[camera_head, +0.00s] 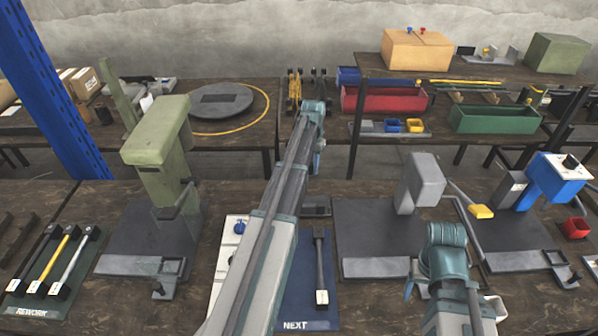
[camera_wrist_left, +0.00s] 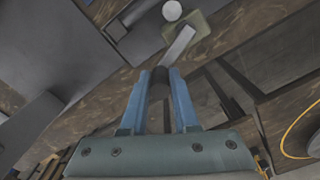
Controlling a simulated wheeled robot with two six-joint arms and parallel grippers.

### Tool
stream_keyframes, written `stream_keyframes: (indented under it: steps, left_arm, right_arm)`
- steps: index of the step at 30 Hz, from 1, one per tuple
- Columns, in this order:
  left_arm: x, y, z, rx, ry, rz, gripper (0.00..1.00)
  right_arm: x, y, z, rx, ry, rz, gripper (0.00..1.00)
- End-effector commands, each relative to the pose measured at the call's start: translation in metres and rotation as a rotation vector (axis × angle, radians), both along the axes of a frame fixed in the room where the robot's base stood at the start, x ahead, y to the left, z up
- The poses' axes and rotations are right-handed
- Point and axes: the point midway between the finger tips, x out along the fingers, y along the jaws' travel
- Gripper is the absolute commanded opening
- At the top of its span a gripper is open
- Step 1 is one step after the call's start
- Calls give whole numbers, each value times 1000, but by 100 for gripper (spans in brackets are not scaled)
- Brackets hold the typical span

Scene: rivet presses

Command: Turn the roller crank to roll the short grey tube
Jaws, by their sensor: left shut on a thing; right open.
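My left gripper (camera_wrist_left: 161,78) is shut on a dark round handle (camera_wrist_left: 159,91) in the left wrist view. A light grey link (camera_wrist_left: 179,46) runs from just beyond the fingertips to an olive block (camera_wrist_left: 210,30); this looks like the roller crank. A dark grey tube-like bar (camera_head: 319,255) with a pale end block lies on the blue NEXT mat (camera_head: 295,311); I cannot tell whether the short grey tube shows. My right arm is at the lower right, its gripper hidden.
A green press (camera_head: 160,160) stands left of my left arm. A grey press (camera_head: 421,182) and a blue press (camera_head: 560,180) stand at the right. The REWORK mat (camera_head: 30,309) holds several bars. A gap separates this table from the back tables.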

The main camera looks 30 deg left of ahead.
Motion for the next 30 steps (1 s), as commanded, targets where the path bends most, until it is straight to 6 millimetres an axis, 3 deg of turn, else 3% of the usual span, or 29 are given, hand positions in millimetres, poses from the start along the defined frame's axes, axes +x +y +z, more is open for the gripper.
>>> stream_keyframes:
  steps: [7, 14, 24, 30]
  left_arm:
    - [-16, -16, 0, -1, 1, 0, 7]
    - [-17, -17, 0, -1, 1, 0, 7]
    - [-43, -25, 0, -1, 2, 0, 7]
    - [-44, -26, 0, -2, 1, 0, 6]
  right_arm:
    - [0, 0, 0, 0, 0, 0, 72]
    - [0, 0, 0, 0, 0, 0, 72]
    - [0, 0, 0, 0, 0, 0, 72]
    - [0, 0, 0, 0, 0, 0, 72]
